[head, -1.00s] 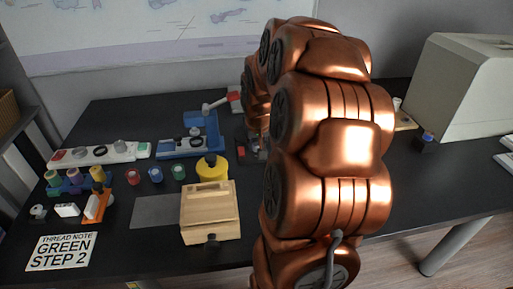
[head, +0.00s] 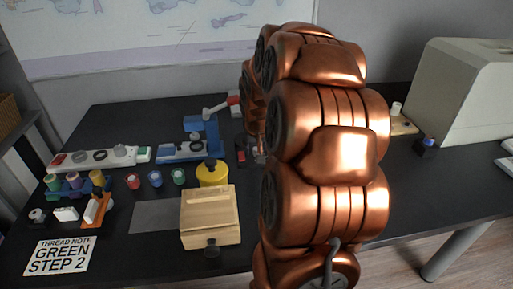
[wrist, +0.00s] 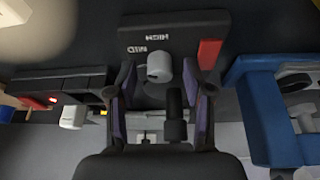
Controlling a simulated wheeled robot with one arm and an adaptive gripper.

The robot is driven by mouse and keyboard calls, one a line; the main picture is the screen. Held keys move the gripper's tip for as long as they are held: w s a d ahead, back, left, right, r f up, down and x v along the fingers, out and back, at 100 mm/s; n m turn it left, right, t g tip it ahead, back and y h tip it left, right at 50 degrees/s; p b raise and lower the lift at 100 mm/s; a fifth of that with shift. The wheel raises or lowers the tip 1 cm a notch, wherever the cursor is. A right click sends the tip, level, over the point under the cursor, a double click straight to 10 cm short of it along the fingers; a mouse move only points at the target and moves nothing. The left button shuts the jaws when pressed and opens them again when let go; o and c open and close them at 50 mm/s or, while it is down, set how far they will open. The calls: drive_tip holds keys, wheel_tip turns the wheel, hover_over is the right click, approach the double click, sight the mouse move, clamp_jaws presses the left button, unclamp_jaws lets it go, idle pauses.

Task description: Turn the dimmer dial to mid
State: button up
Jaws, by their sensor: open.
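The dimmer is a dark panel (wrist: 178,38) with HIGH and MID lettering, upside down in the wrist view. A grey dial (wrist: 159,67) stands on it near the MID label, and a red patch (wrist: 209,53) is to its right. My gripper (wrist: 165,84) is open, with one finger on each side of the dial's picture position. I cannot tell whether either finger touches the dial, nor which mark it points to. A black cylinder (wrist: 175,117) shows between the fingers. In the head view my arm hides the gripper and most of the dimmer.
A blue stand (head: 204,135) is just left of the arm; it also shows in the wrist view (wrist: 265,115). A yellow pot (head: 212,174) and a wooden box (head: 210,218) are in front. A black unit with a white block (wrist: 73,117) lies left in the wrist view.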

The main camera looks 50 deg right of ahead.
drive_tip(key=v, duration=1.2)
drive_tip(key=shift+d, duration=0.1)
drive_tip(key=shift+w, duration=0.1)
